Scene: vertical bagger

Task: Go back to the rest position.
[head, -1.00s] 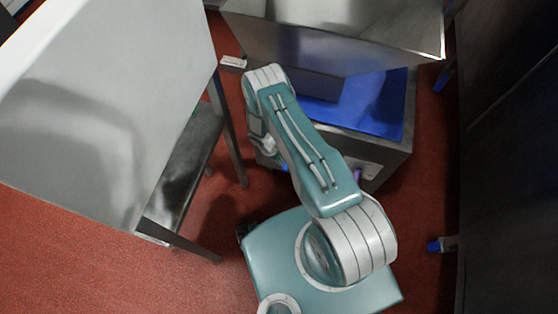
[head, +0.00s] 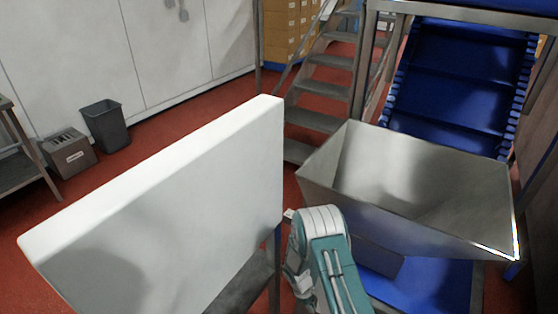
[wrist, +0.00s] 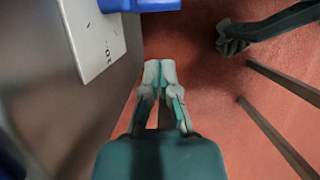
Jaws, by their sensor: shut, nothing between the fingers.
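My gripper (wrist: 159,72) shows in the wrist view with its two grey fingertips together and nothing between them. It hangs over the red floor (wrist: 200,60), beside a dark metal side wall (wrist: 80,115) at the left. In the head view my folded arm stands at the lower middle, between a white panel and a metal hopper. My gripper is hidden in the head view.
Metal stairs (head: 325,90) and a dark bin (head: 106,126) stand behind. A pale plate (wrist: 95,35) is near the fingers.

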